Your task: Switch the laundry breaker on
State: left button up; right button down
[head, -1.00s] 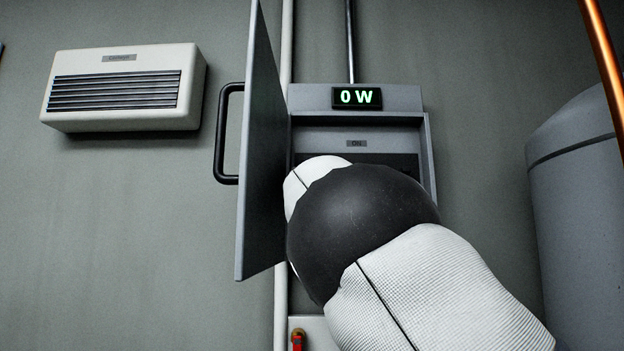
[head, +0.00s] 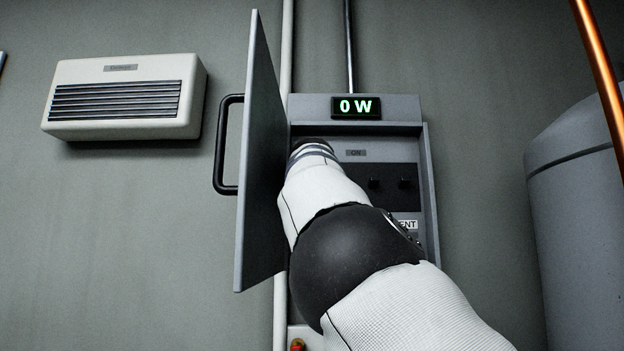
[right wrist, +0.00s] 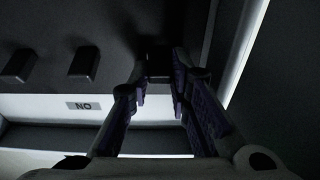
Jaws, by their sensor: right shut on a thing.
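The grey breaker panel (head: 430,190) is on the wall with its door (head: 262,170) swung open to the left. Its display (head: 356,106) reads 0 W. Two dark breaker switches (head: 374,184) (head: 405,184) show right of my arm, below an ON mark (head: 356,153). My right arm reaches into the panel's left side and hides its gripper in the head view. In the right wrist view, my right gripper (right wrist: 160,76) is shut on a third dark switch (right wrist: 158,62), beside the other two. I cannot read a laundry label. My left gripper is out of view.
The open door stands close along the left of my right arm. A white heater (head: 125,98) hangs on the wall at left. A grey tank (head: 580,190) and a copper pipe (head: 598,75) are at right. A label ending in ENT (head: 407,224) is partly hidden.

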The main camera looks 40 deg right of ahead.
jog(key=c, duration=1.5)
grip_release()
jog(key=v, duration=0.7)
jog(key=shift+s+a+f, duration=0.1)
jog(key=shift+s+a, duration=0.05)
jog(key=shift+s, duration=0.05)
jog(key=shift+f, duration=0.1)
